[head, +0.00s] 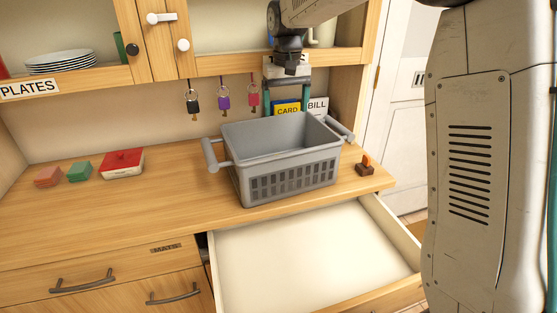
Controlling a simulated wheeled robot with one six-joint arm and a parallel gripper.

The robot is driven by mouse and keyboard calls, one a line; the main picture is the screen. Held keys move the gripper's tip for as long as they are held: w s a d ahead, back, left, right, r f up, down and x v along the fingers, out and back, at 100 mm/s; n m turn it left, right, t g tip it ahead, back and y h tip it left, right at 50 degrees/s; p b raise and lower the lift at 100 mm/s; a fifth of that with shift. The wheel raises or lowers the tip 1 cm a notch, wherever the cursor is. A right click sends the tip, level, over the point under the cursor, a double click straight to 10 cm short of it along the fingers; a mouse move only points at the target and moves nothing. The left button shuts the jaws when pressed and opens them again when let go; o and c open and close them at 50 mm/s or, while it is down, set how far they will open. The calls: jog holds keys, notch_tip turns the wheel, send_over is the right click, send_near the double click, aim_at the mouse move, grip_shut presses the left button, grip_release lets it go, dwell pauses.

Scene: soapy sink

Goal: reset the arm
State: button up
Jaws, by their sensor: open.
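My gripper (286,103) hangs pointing down at the upper middle of the head view. Its two teal fingers are apart, and nothing is held between them. The fingertips are by the back rim of a grey basket (285,180) on the counter; I cannot tell how far above or behind the rim they are. My arm reaches in from the top and partly leaves the picture.
Keys hang at the back, including a purple one (223,102). A yellow-and-blue card (287,108) and a bill (318,106) stand behind the basket. An empty drawer (315,250) is open below. Small blocks (79,171) and a red-lidded box (122,165) sit left.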

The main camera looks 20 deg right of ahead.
notch_tip(320, 180, up, 3)
jog(key=shift+f, duration=0.1)
jog(key=shift+f, duration=0.15)
jog(key=s+d+f, duration=0.1)
jog(key=s+f, duration=0.1)
jog(key=s, duration=1.7)
jog(key=s+d+f+t, duration=0.1)
jog(key=s+d+f, duration=0.1)
jog(key=s, duration=1.8)
jog(key=shift+s, duration=0.3)
jog(key=shift+c, duration=0.4)
